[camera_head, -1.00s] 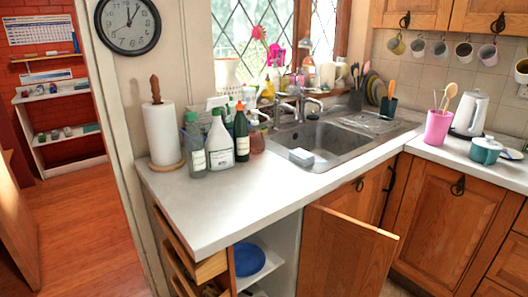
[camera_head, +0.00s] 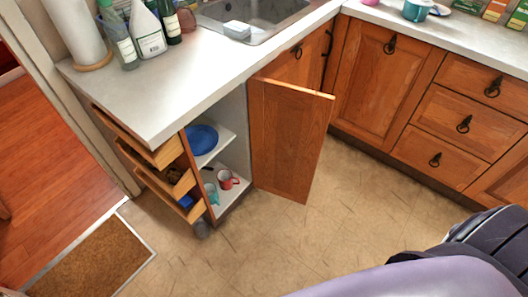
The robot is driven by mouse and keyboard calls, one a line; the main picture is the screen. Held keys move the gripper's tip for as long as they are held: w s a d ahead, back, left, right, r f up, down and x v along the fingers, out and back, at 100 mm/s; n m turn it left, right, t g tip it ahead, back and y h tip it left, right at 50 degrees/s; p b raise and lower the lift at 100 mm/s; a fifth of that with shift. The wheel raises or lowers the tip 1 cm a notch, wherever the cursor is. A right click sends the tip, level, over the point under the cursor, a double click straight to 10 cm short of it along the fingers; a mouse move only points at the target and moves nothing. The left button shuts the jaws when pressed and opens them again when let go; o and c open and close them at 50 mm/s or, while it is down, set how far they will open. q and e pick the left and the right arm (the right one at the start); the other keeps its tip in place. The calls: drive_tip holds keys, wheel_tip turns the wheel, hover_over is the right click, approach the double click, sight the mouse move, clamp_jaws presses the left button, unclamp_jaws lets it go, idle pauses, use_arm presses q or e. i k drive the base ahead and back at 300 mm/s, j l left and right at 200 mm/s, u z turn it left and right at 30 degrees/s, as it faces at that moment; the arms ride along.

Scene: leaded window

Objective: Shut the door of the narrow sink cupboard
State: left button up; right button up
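The narrow cupboard door (camera_head: 287,140) is a wooden panel that stands wide open, swung out to the right over the floor. The open cupboard (camera_head: 236,150) shows white shelves to its left. A blue plate (camera_head: 201,138) is on the upper shelf, and a red mug (camera_head: 228,179) and a pale teal cup (camera_head: 211,193) are below. Neither of my grippers shows in this view.
Several drawers (camera_head: 160,178) stick out open left of the cupboard. The white worktop (camera_head: 190,85) overhangs it, with bottles at the back. The tiled floor (camera_head: 290,225) before the door is clear. A brown doormat (camera_head: 95,265) lies at left.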

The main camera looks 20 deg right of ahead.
sight(289, 123)
drive_tip(key=l+u, duration=0.25)
drive_tip(key=u, duration=0.15)
drive_tip(key=l+u, duration=0.5)
drive_tip(key=u, duration=0.25)
drive_tip(key=l+u, duration=0.2)
drive_tip(key=u, duration=0.15)
drive_tip(key=k, duration=0.05)
